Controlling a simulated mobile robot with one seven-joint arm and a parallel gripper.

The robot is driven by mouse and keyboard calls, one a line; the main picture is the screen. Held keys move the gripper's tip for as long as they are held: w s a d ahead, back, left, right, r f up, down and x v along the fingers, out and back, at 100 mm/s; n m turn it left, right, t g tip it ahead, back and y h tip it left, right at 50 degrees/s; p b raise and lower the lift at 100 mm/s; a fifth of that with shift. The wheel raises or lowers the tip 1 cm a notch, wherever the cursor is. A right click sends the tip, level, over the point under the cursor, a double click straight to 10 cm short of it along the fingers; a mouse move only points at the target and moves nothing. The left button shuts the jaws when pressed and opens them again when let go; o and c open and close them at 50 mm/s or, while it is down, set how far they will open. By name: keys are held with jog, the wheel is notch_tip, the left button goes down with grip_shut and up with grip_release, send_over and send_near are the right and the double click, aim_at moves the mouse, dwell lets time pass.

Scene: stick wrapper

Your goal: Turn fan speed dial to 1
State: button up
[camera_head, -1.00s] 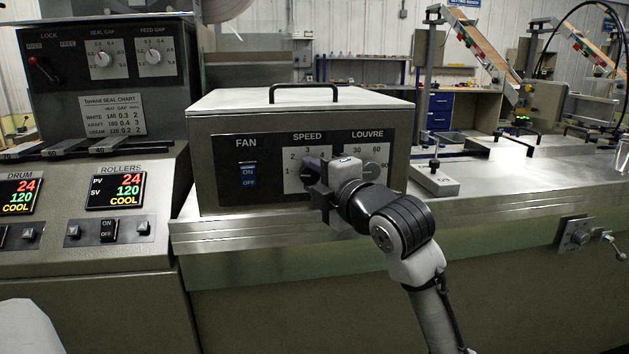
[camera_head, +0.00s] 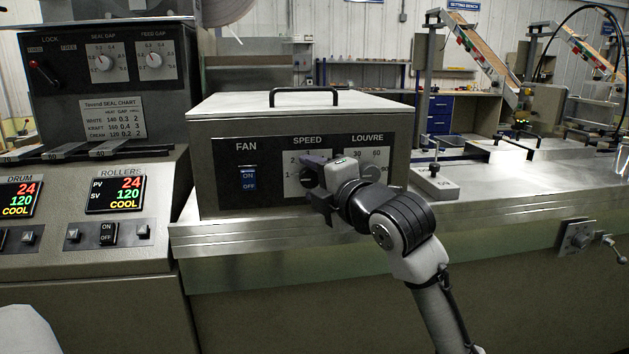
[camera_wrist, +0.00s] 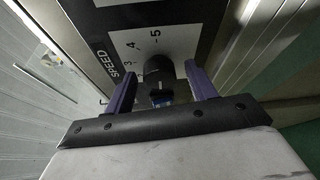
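The speed dial is a dark round knob (camera_wrist: 159,76) on a white scale plate (camera_wrist: 140,42) marked SPEED. In the wrist view the numbers 3, 4 and 5 are readable, and lower numbers are partly covered. My gripper (camera_wrist: 162,90) has its two purple fingers apart, one on each side of the knob. A gap shows at the left finger; the right finger is close to the knob, and contact is unclear. In the head view my gripper (camera_head: 309,180) covers most of the dial. I cannot tell which number the dial points to.
The blue fan switch (camera_head: 248,179) is left of the speed scale. The louvre dial (camera_head: 371,173) is close to the right, partly behind my wrist. The fan box (camera_head: 230,116) has a black top handle (camera_head: 303,93). A steel ledge (camera_head: 260,232) runs below.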

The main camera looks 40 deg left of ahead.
jog(key=b+v, duration=0.1)
jog(key=v, duration=1.3)
jog(key=shift+r, duration=0.1)
